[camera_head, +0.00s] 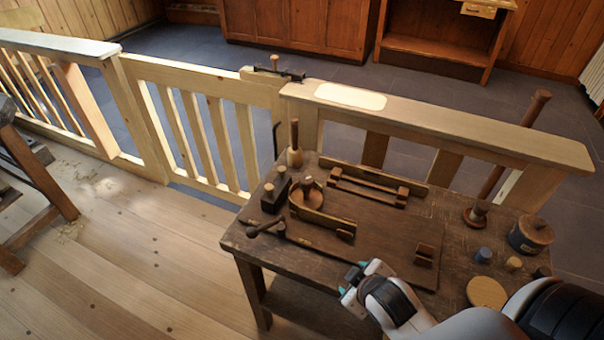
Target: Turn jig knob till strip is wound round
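A wooden jig board (375,240) lies on the dark workbench. Near its left end is a round wooden piece with a small upright knob (307,183). A thin wooden strip (322,222) stands on edge just in front of the round piece, running to a small block at its right end. I cannot tell whether the strip bends round the piece. My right gripper (350,283) is over the bench's front edge, to the lower right of the knob and apart from it. I see nothing held in it, but its finger gap is unclear. My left gripper is not in view.
A wooden mallet (294,150) stands at the bench's back left, and a dark-handled tool (266,228) lies at the left edge. A lidded pot (531,236), a wooden disc (486,292) and small pegs are at the right. A railing (440,119) runs behind the bench.

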